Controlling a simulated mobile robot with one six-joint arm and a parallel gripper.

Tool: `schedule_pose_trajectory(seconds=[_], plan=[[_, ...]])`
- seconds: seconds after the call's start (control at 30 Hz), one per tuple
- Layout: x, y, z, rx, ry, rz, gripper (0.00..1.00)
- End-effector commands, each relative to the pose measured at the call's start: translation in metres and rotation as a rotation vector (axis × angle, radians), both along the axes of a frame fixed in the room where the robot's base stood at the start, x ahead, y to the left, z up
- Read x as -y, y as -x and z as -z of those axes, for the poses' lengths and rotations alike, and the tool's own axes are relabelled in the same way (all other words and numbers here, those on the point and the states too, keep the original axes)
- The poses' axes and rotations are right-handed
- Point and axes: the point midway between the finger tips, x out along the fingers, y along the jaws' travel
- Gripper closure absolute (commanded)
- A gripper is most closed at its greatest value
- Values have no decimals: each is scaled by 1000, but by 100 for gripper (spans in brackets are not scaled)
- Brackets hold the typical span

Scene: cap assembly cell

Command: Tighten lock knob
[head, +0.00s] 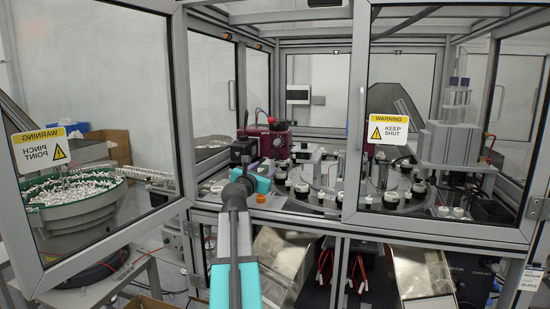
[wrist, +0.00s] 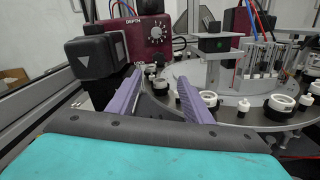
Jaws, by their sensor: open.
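A dark red box (wrist: 148,38) marked DEPTH carries a round dial (wrist: 156,31) with a ring of white marks. A black block (wrist: 97,64) with a triangle mark stands at its left, close to my left finger. In the head view the red box (head: 266,139) stands beyond my gripper (head: 243,160), which is partly hidden by my arm.
A round table (wrist: 232,108) with several white and black cap fixtures lies right of my fingers. Framed doors (head: 88,140) flank the opening, with a green-rimmed bowl of white parts (head: 70,190) at left.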

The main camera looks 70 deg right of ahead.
Motion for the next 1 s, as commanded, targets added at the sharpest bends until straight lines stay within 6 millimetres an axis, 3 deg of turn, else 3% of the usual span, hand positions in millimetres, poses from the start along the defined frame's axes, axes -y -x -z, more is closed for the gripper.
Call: schedule_pose_trajectory(seconds=[0.47, 1.0], plan=[[5, -4, -1, 0, 2, -6, 54], [54, -8, -2, 0, 3, -7, 54]])
